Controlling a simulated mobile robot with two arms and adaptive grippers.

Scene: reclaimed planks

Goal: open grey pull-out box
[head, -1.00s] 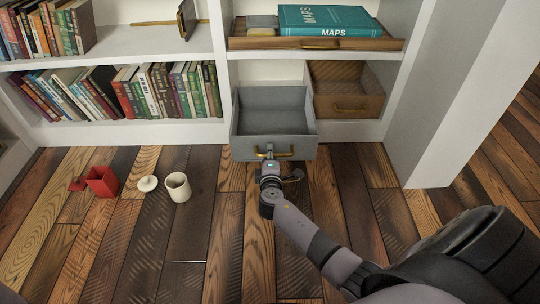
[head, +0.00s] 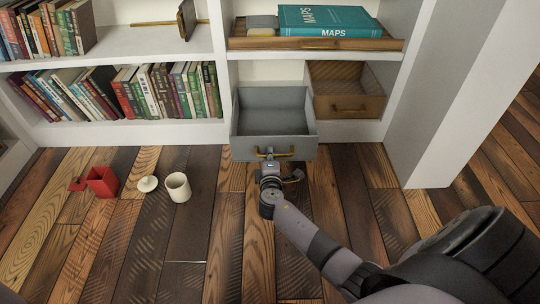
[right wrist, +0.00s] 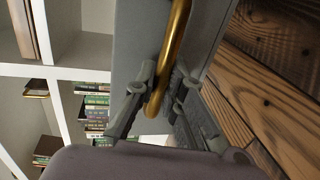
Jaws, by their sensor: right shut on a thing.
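The grey pull-out box (head: 274,147) is drawn out of the lower shelf of the white bookcase, and I see into its empty inside. Its brass handle (head: 288,153) is on the front face. My right gripper (head: 268,158) is at the left part of this handle. In the right wrist view the fingers (right wrist: 160,92) are on both sides of the brass bar (right wrist: 172,62), shut on it, with the grey front close behind. My left gripper is not in view.
A brown wooden drawer (head: 347,106) stands partly out to the right. Above is a wooden tray (head: 385,44) with a teal MAPS book (head: 329,20). A red container (head: 102,182), a white lid (head: 148,184) and a cream mug (head: 178,187) are on the plank floor, left.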

